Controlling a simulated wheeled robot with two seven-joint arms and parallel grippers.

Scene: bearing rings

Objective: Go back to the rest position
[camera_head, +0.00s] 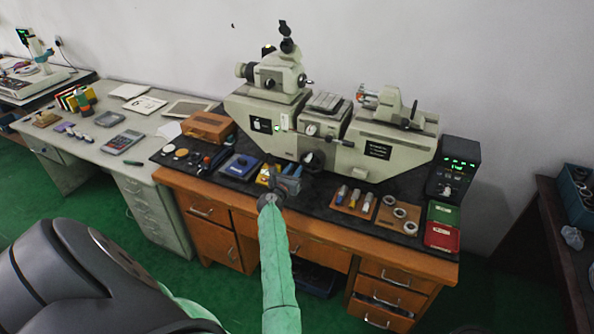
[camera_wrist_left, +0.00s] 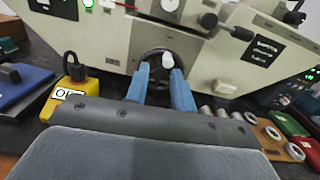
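My left gripper (camera_head: 284,180) is at the front of the dark-topped bench, below the large measuring machine (camera_head: 325,130). In the left wrist view its two blue fingers (camera_wrist_left: 160,88) are apart with nothing held between them. The machine's dark round knob with a white tip (camera_wrist_left: 167,62) shows beyond the gap. Metal bearing rings (camera_head: 400,212) sit on a wooden board (camera_head: 385,217) to the right of the gripper; rings also show in the left wrist view (camera_wrist_left: 272,132). My right gripper is in neither view.
A yellow box (camera_wrist_left: 72,102) and a blue case (camera_head: 240,166) lie left of the gripper. Small cylinders on a wooden board (camera_head: 340,206), red and green boxes (camera_head: 441,236) and a black display unit (camera_head: 452,170) are to the right. A grey desk (camera_head: 85,150) adjoins on the left.

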